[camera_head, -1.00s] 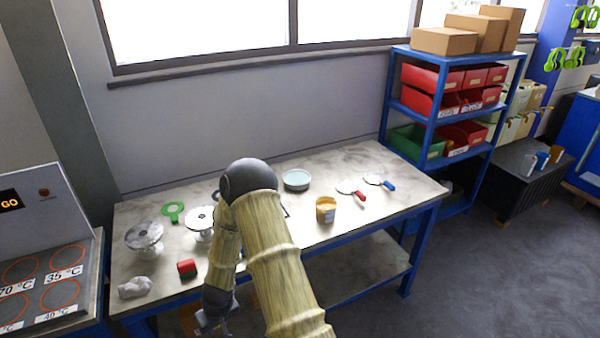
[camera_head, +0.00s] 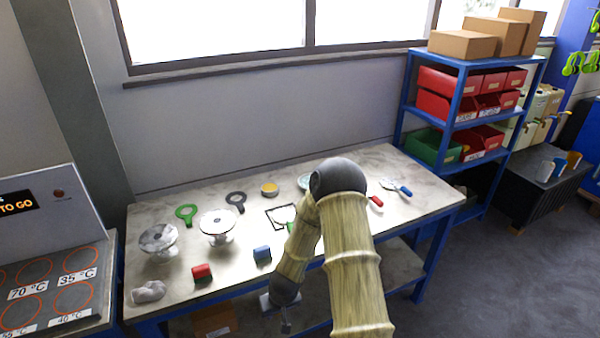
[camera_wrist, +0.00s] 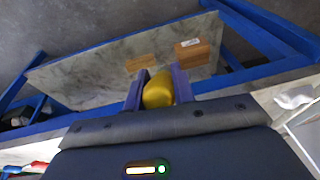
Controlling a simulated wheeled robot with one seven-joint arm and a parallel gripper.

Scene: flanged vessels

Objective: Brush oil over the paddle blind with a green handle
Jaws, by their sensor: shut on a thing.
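My gripper (camera_head: 285,325) hangs low in front of the table's front edge. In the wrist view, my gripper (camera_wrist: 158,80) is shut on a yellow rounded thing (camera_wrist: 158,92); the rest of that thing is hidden. A green part (camera_head: 290,226) shows beside a black square outline (camera_head: 278,212) on the table, mostly behind my arm; I cannot tell whether it is the paddle blind's handle. A flat green ring with a tab (camera_head: 187,213) lies at the left. Discs with a red handle (camera_head: 376,201) and a blue handle (camera_head: 405,191) lie at the right.
Two flanged vessels (camera_head: 158,240) (camera_head: 217,225) stand on the table's left. A red block (camera_head: 202,271), a blue block (camera_head: 262,254) and a pale cloth (camera_head: 149,291) lie near the front. A dark ring (camera_head: 236,199) and a yellow-topped tin (camera_head: 269,188) are behind.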

